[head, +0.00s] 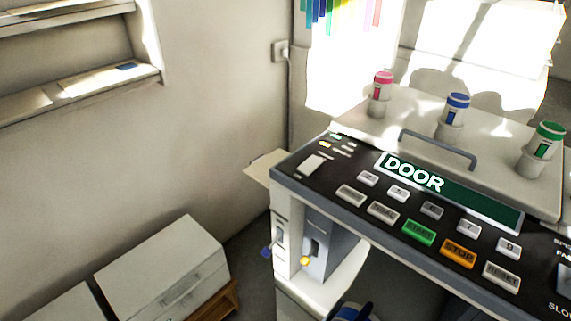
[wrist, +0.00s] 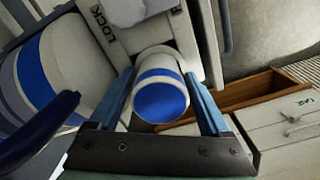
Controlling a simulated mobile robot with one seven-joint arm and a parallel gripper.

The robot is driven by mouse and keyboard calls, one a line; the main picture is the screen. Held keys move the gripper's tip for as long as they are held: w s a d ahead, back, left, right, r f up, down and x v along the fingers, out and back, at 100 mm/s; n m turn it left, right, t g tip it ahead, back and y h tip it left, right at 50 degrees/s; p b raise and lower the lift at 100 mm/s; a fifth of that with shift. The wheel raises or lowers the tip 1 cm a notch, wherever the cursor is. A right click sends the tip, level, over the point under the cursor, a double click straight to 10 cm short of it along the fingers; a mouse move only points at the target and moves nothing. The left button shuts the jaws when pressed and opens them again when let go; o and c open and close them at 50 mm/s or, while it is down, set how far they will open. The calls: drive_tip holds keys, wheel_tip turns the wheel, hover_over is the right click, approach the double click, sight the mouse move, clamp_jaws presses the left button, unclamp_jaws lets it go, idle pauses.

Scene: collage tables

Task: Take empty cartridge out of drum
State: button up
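In the wrist view, a white cylinder with a blue band and blue end, which looks like the cartridge (wrist: 162,92), shows nearly end-on. The two blue fingers of my gripper (wrist: 160,80) lie on either side of it, very close to its sides. I cannot tell whether they press on it. A larger white cylinder with a wide blue band, probably the drum (wrist: 60,70), is at the left. A dark blue handle-like piece (wrist: 45,135) lies in front of it.
The printer's control panel (head: 420,205) reads DOOR, with its open front below. Pink, blue and green capped bottles (head: 453,110) stand on its top. A panel marked LOCK (wrist: 105,30) is behind the cartridge. A white drawer cabinet (head: 165,270) stands at the lower left.

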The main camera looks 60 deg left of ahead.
clamp_jaws()
